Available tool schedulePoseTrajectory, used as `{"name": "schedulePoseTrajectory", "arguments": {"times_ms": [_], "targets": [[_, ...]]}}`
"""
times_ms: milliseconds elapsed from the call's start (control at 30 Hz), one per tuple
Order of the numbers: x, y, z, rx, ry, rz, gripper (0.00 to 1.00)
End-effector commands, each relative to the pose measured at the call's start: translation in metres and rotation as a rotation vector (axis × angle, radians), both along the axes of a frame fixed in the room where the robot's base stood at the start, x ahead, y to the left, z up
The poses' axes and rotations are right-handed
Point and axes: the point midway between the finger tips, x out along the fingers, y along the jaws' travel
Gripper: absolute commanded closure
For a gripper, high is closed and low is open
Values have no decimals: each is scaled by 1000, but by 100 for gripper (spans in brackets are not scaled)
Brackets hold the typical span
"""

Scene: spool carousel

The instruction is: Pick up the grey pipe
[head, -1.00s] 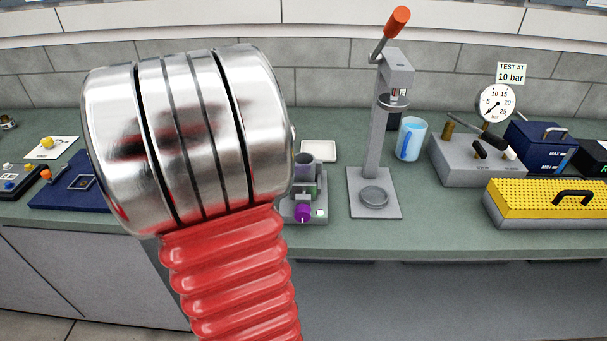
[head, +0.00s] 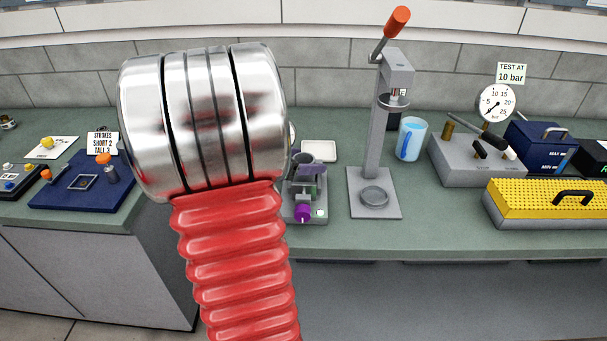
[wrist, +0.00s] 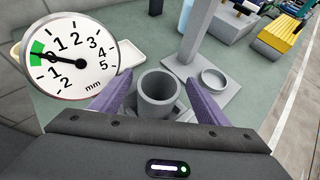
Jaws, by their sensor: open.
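The grey pipe (wrist: 157,98) stands upright in the wrist view, a short hollow cylinder with its open top facing the camera. My gripper (wrist: 159,78) is open, with one purple finger on each side of the pipe. Whether either finger touches it cannot be told. The pipe is mostly covered there.
A round mm dial (wrist: 68,57) is at the left in the wrist view. A grey press (head: 378,130) with an orange lever stands right of the fixture. A white tray (head: 319,150) lies behind it. A blue-and-white cup (head: 410,139) and yellow-lidded box (head: 545,197) are farther right.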

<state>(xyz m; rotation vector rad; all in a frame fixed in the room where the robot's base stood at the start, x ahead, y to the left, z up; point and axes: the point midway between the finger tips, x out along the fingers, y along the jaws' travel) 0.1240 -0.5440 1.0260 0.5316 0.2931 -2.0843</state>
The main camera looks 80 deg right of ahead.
Motion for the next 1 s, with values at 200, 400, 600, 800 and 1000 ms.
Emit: {"name": "schedulePoseTrajectory", "arguments": {"times_ms": [200,400,600,800,1000], "targets": [[-1,-2,-1,1,-1,1,31],[-1,-2,-1,0,0,1,31],[-1,-2,-1,0,0,1,34],[-1,-2,-1,0,0,1,48],[-1,-2,-1,0,0,1,62]]}}
